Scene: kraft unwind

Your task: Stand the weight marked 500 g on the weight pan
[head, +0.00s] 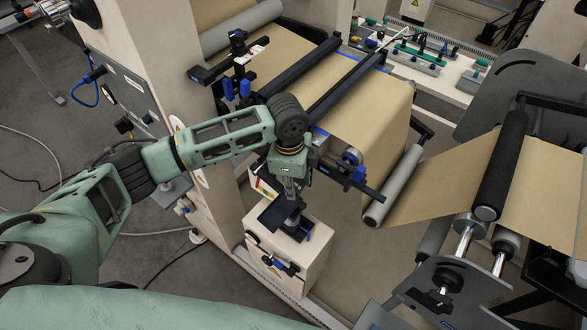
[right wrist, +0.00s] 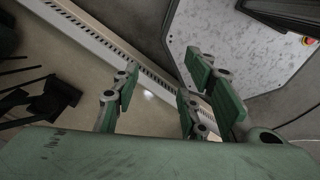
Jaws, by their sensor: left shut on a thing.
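My left gripper (head: 291,207) points down over the top of a small white cabinet (head: 304,262) in the head view. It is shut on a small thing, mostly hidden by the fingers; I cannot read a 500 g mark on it. Dark, flat parts (head: 272,214) lie under and beside the gripper on the cabinet top. I cannot tell whether one is the weight pan, or whether the held thing touches it. My right gripper (right wrist: 158,92) shows in the right wrist view with its fingers apart and nothing between them.
A brown kraft web (head: 365,100) runs over rollers behind and right of the cabinet. A grey roller (head: 394,186) and a machine column (head: 160,60) stand close to my left arm. In the right wrist view, a pale speckled panel (right wrist: 235,40) lies beyond the fingers.

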